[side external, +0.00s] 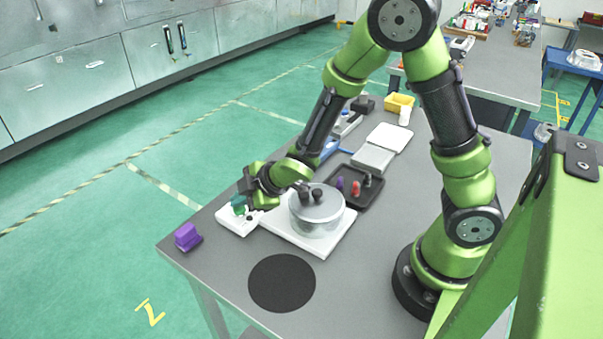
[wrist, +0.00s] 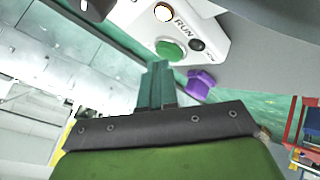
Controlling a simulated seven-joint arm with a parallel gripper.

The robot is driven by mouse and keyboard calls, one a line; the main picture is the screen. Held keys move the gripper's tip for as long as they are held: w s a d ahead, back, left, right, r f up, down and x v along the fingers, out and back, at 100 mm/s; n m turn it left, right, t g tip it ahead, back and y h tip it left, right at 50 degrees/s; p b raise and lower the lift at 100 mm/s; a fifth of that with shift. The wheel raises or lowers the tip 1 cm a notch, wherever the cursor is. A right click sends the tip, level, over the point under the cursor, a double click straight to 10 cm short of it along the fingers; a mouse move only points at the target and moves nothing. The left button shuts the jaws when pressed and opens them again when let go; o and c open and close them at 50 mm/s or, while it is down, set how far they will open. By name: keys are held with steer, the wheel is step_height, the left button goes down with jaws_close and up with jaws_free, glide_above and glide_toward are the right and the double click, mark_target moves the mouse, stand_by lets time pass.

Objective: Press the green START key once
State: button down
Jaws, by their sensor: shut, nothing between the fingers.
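The green key (wrist: 171,49) is a round button on a white control box (side external: 238,222), marked RUN, in the wrist view. My gripper (side external: 239,206) is shut and empty, with its teal fingers pointing down over the box. In the wrist view the fingertips (wrist: 159,66) sit right beside the green key's lower edge; I cannot tell whether they touch it. The key is not clearly visible in the side view, where the fingers cover that part of the box. A small black knob (wrist: 197,45) and a pale round lamp (wrist: 163,12) are also on the box.
A clear drum with a grey lid (side external: 316,205) on a white base stands close right of the box. A purple block (side external: 187,237) lies to the left. A black tray (side external: 371,197) holds pegs behind. A flat black disc (side external: 282,283) lies in front, with clear table around it.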

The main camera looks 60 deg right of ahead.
mark_target(243, 209)
stand_by(0.3)
steer(key=shift+r, duration=0.85)
steer(key=shift+r, duration=2.5)
